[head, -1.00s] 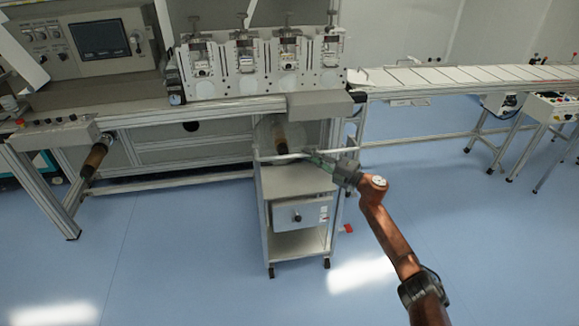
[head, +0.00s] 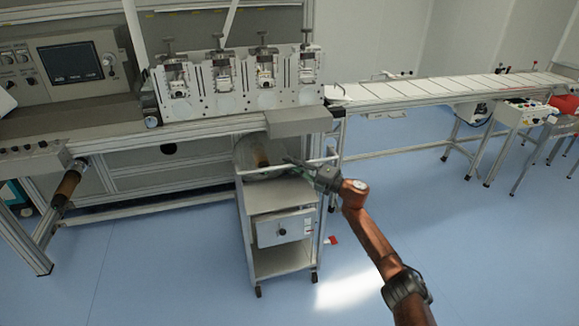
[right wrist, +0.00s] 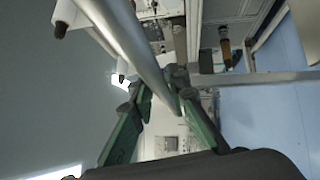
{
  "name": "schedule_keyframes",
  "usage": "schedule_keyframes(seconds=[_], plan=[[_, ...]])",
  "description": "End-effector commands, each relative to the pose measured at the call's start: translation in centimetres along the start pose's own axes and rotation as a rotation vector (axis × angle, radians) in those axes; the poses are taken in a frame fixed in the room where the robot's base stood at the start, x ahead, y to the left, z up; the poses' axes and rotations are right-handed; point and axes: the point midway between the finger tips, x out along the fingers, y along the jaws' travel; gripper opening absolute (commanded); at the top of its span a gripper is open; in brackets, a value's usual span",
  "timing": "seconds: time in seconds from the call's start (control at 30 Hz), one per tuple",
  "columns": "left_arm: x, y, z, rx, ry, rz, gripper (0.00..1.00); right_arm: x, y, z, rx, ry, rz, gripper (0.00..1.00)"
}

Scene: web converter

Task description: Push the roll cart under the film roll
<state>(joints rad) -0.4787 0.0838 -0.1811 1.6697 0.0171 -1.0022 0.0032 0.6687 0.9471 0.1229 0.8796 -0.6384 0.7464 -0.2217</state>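The roll cart (head: 281,258) is a grey metal trolley with a drawer, a lower shelf and a top rail. It stands upright at the machine's front edge. The film roll (head: 245,150), pale and translucent with a brown core (head: 262,156), shows just behind and above the cart's top; I cannot tell whether they touch. My right gripper (head: 300,164) is at the right side of the cart's top rail (head: 318,162). In the right wrist view, its green fingers (right wrist: 165,97) are apart, with a metal rail (right wrist: 135,42) running across the gap between them. My left gripper is not in view.
The converter machine (head: 240,82) stands behind the cart. Another brown roller (head: 67,188) sticks out at the left. A conveyor table (head: 440,92) runs to the right. The blue floor (head: 165,270) is clear left and in front of the cart.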

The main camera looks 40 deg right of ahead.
Motion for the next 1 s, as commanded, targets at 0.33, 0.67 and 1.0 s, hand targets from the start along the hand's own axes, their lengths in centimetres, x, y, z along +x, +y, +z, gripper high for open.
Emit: schedule_keyframes(seconds=[0.33,0.67,1.0], plan=[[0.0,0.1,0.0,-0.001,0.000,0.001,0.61,0.0,-0.3,-0.3,0.001,0.006,-0.004,0.29],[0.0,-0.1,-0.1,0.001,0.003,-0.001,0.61,-2.2,-0.6,-0.4,0.001,0.008,-0.008,0.29],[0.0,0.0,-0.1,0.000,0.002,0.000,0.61,-8.8,-0.5,-0.2,0.001,0.007,-0.007,0.29]])
